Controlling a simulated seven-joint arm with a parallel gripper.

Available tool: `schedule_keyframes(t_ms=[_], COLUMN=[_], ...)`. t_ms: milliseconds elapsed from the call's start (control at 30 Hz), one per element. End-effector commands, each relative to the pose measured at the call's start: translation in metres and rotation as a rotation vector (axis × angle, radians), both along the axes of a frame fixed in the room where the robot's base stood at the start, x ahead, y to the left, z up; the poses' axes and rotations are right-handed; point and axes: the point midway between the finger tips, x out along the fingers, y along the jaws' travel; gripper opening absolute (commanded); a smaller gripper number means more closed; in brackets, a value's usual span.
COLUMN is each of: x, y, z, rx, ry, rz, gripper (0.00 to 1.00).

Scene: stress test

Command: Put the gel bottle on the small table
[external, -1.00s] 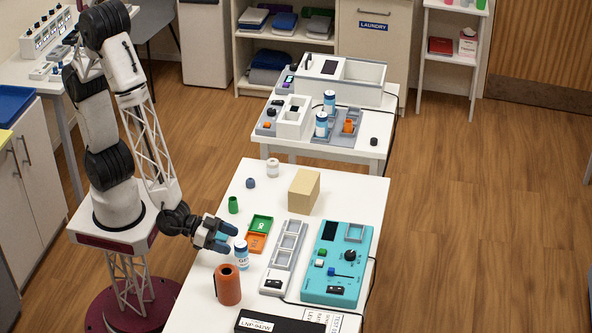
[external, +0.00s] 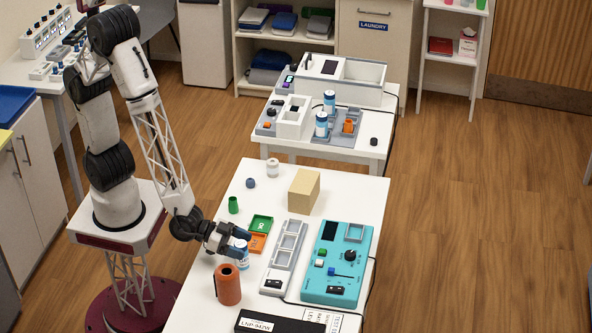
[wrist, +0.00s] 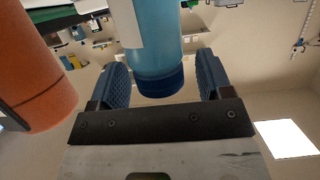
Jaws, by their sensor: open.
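The gel bottle (external: 242,261), white and blue with a label, stands upright on the near white table (external: 345,207). My gripper (external: 239,243) is at the bottle's upper part, with its fingers open. In the wrist view the bottle (wrist: 157,45), with its blue cap, lies between the two blue fingers, with a gap visible on the right side. Whether either finger touches it, I cannot tell. Another white table (external: 345,152) stands behind the near one.
An orange cylinder (external: 228,287) stands close beside the bottle. Green and orange trays (external: 257,243), a grey tray strip (external: 285,257), a teal device (external: 336,265) and a tan block (external: 304,191) are nearby. The rear table holds devices and two similar bottles (external: 321,124).

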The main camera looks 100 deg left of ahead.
Motion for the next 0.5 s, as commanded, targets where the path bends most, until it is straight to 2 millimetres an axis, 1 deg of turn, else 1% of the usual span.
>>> schedule_keyframes(t_ms=[67, 100, 367, 400, 467, 500], x=[0.0, -0.0001, -0.0001, -0.0001, -0.0001, -0.0001], y=[0.0, 0.0, 0.0001, 0.0001, 0.0, 0.0], z=[0.0, 0.0, -0.0001, -0.0001, 0.0001, 0.0001], rx=[0.0, 0.0, 0.0, 0.0, 0.0, 0.0], ry=[0.0, 0.0, 0.0, 0.0, 0.0, 0.0], rz=[0.0, 0.0, 0.0, 0.0, 0.0, 0.0], gripper=[0.72, 0.69, 0.3, 0.23, 0.14, 0.14])
